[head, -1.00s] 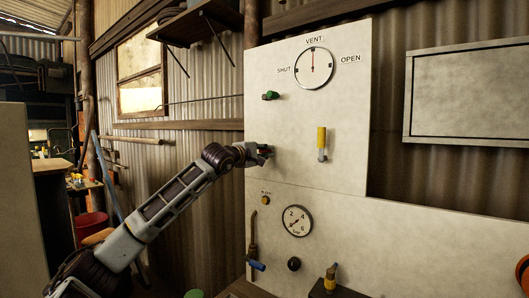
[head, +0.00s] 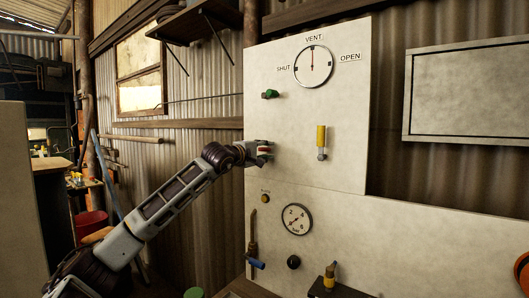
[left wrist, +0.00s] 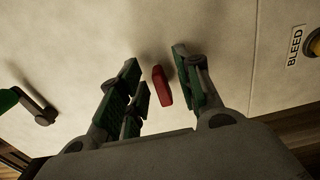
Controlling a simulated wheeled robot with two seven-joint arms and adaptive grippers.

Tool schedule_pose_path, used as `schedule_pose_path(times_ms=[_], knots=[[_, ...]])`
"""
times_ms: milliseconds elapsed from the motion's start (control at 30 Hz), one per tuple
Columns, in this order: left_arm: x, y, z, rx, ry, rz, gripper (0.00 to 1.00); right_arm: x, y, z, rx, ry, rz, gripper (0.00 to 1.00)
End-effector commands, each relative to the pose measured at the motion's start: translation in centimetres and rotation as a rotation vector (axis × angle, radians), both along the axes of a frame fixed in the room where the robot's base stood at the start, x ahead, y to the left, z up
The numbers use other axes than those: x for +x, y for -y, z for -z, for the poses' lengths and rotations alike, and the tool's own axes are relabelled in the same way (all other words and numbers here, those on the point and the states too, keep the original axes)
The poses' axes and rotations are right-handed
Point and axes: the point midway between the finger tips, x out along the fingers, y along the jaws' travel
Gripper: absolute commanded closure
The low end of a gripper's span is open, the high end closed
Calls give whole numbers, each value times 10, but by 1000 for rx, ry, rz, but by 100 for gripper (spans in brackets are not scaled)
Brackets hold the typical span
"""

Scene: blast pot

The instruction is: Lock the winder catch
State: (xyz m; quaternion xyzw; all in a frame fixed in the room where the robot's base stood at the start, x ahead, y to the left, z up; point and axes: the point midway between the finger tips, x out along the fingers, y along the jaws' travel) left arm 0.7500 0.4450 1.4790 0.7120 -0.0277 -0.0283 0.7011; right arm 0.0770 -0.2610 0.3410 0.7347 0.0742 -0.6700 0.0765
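A small red handle (left wrist: 162,86) stands out from the pale panel in the left wrist view. It also shows in the head view (head: 264,149), partly hidden by my gripper. No label beside it can be read, so I cannot tell if it is the winder catch. My left gripper (left wrist: 158,78) is open, with its green-padded fingers on either side of the red handle and gaps visible on both sides. In the head view the left gripper (head: 260,153) is at the panel's left edge. My right gripper is in neither view.
The panel carries a green handle (head: 270,94), a yellow handle (head: 321,142), a SHUT/VENT/OPEN dial (head: 314,67), a pressure gauge (head: 296,219) and a blue-handled lever (head: 255,264). The BLEED button (left wrist: 315,42) is at the wrist view's right edge. A shelf (head: 200,22) is above left.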

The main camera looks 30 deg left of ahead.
Motion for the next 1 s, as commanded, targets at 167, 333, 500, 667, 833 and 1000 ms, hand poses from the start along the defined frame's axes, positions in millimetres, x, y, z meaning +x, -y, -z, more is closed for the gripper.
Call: schedule_pose_path(times_ms=[167,333,500,667,833,1000], knots=[[0,0,-1,0,1,-1,66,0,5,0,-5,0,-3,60],[-2,-1,-1,0,1,-1,66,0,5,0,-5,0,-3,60],[-9,-2,0,-1,1,-1,66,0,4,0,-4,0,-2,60],[-20,-3,-1,1,1,-2,66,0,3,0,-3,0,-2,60],[-34,-4,0,1,0,-2,66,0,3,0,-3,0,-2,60],[-47,-6,0,1,1,-3,66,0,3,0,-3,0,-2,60]])
